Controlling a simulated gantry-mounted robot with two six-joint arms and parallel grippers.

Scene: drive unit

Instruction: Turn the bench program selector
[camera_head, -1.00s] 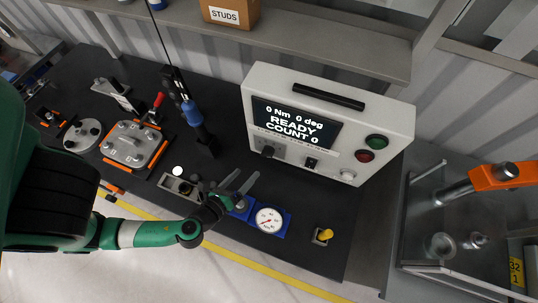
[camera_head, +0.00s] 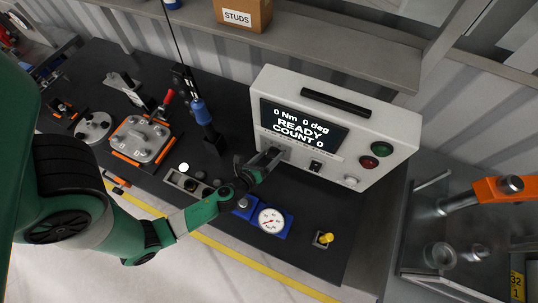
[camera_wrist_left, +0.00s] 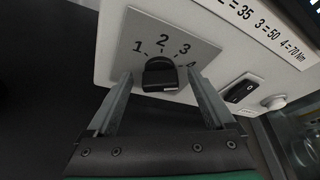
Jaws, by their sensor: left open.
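The program selector is a black knob (camera_wrist_left: 160,76) on a grey plate numbered 1 to 4, on the front of the white control box (camera_head: 385,117). In the left wrist view its top faces about the number 2; the exact setting is hard to tell. My left gripper (camera_head: 260,162) is open at the box's lower left. In the left wrist view its two fingers (camera_wrist_left: 160,84) stand on either side of the knob, with gaps visible. In the head view the gripper partly hides the knob. My right gripper is not in view.
The box screen (camera_head: 300,127) reads 0 Nm, 0 deg, READY, COUNT 0. A black rocker switch (camera_head: 315,167) sits right of the selector. A blue-based dial gauge (camera_head: 271,220) and a yellow-topped toggle (camera_head: 325,238) stand in front. A blue-black tool (camera_head: 202,113) hangs to the left.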

